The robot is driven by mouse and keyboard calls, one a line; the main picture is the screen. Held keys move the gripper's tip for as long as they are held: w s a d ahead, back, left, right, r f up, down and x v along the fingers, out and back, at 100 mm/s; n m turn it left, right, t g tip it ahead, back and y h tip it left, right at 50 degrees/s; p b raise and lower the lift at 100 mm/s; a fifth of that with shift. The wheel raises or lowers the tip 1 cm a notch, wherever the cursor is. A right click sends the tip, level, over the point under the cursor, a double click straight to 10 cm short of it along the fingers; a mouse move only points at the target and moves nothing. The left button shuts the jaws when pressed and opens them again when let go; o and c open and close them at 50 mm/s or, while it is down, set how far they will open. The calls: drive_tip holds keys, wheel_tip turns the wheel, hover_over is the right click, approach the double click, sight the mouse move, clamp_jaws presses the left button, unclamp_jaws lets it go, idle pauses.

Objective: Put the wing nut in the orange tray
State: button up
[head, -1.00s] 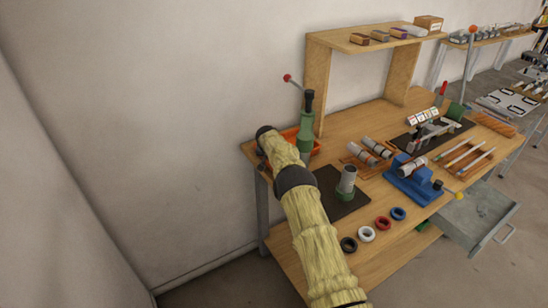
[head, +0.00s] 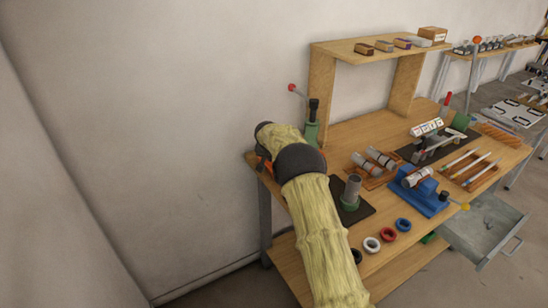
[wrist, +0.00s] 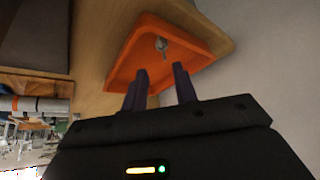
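The orange tray (wrist: 118,76) fills the upper middle of the wrist view, on the wooden bench. A small grey metal piece (wrist: 161,45), which looks like the wing nut, lies inside it near the far wall. My gripper (wrist: 161,83) is open, its two dark fingers apart with nothing between them, over the near side of the tray. The metal piece is beyond the fingertips, apart from them. In the head view my arm covers most of the tray, and only a sliver of orange (head: 262,165) shows; the gripper is hidden there.
A green tool with a red-knobbed lever (head: 312,131) stands close behind my arm. A grey cylinder in a green base (head: 353,191) stands on a dark mat to the right. Coloured rings (head: 388,234) lie at the front edge. A wooden shelf (head: 322,85) rises at the back.

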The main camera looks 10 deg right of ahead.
drive_tip(key=shift+v, duration=1.65)
